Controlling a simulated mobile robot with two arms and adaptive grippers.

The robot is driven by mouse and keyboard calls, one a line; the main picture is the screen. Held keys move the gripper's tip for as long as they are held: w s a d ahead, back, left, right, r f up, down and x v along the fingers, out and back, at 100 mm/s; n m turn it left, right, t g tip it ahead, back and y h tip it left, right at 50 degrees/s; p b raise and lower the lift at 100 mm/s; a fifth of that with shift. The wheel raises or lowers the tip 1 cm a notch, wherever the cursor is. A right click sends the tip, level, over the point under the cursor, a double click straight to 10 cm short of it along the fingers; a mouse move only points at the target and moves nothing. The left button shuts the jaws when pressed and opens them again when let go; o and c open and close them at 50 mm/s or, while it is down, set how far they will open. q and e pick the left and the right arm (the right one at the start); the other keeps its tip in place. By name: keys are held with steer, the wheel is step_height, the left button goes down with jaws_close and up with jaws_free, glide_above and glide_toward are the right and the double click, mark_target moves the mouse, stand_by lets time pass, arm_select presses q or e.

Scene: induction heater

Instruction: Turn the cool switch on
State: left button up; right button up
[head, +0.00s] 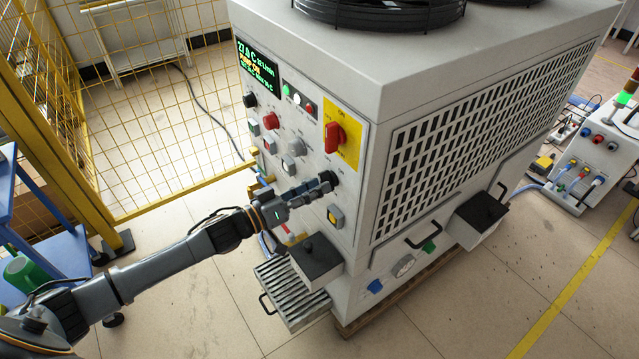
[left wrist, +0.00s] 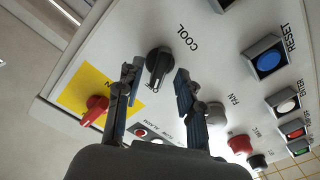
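The cool switch is a black rotary knob (left wrist: 158,62) beside the label COOL on the white panel in the left wrist view. In the head view the black knob (head: 327,178) is low on the cabinet's front panel, at the tip of my left gripper (head: 303,193). In the left wrist view the two fingers of my left gripper (left wrist: 158,76) stand apart, one on each side of the knob, with a visible gap to it. I cannot tell how deep the fingertips reach. My right gripper is not in view.
A red switch on a yellow plate (head: 335,138) is above the knob. Several buttons, including a blue RESET button (left wrist: 268,60) and a grey FAN knob (left wrist: 215,113), are nearby. A yellow fence (head: 150,100) stands at left.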

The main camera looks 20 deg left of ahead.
arm_select(q)
steer(key=shift+x, duration=0.9)
steer(key=shift+c, duration=0.2)
jaws_close()
steer(key=shift+m, duration=0.4)
steer(key=m+p, duration=0.1)
steer(key=m, duration=1)
steer(key=shift+a+r, duration=0.1)
steer(key=shift+r, duration=0.05)
